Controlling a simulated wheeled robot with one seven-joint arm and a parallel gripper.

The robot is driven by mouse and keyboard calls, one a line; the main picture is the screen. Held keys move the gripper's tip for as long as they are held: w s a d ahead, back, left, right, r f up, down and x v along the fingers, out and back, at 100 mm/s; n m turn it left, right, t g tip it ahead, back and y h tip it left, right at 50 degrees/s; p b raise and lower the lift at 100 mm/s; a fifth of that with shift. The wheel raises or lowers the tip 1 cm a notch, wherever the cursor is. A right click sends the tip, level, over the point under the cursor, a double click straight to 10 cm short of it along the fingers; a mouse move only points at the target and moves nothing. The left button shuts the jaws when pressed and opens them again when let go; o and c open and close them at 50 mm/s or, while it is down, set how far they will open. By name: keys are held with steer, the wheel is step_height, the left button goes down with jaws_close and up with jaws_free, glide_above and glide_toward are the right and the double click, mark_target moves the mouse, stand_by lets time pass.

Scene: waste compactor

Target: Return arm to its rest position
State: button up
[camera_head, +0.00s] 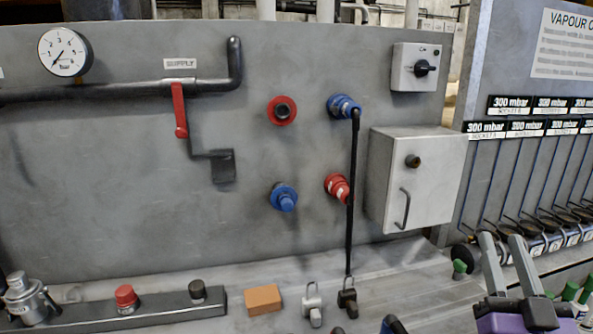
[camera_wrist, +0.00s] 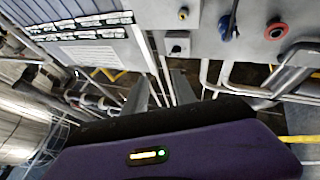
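My gripper (camera_head: 502,242) is at the lower right in the head view, its two grey fingers pointing up and apart with nothing between them. In the wrist view my gripper (camera_wrist: 160,85) also shows open and empty, with the purple wrist housing below. The fingers stand in front of the lower right area, near the row of sockets. Most of my arm is out of view, so its overall pose cannot be told.
A grey panel carries a gauge (camera_head: 66,51), red valve lever (camera_head: 180,110), couplings and a grey cabinet (camera_head: 415,180). A black hose (camera_head: 352,200) hangs from the upper blue coupling (camera_head: 343,106). An orange block (camera_head: 263,299) lies on the ledge. Sockets with labels (camera_head: 485,128) stand at right.

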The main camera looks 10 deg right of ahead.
steer(key=s+a+f+n+g+y, duration=0.1)
steer(key=s+a+f+g+y, duration=0.1)
steer(key=s+a+f, duration=0.4)
steer(key=s+a+f+n+g+y, duration=0.2)
steer(key=s+a+f+y, duration=0.2)
steer(key=s, duration=1)
steer(key=s+a+f+n+g+y, duration=0.1)
steer(key=s+a+f+g+y, duration=0.2)
steer(key=s+a+f, duration=0.6)
step_height(320, 180, down, 5)
steer(key=shift+s+a+r+n+p, duration=0.15)
steer(key=shift+s+a+n+p, duration=0.15)
steer(key=shift+s+n+p, duration=0.25)
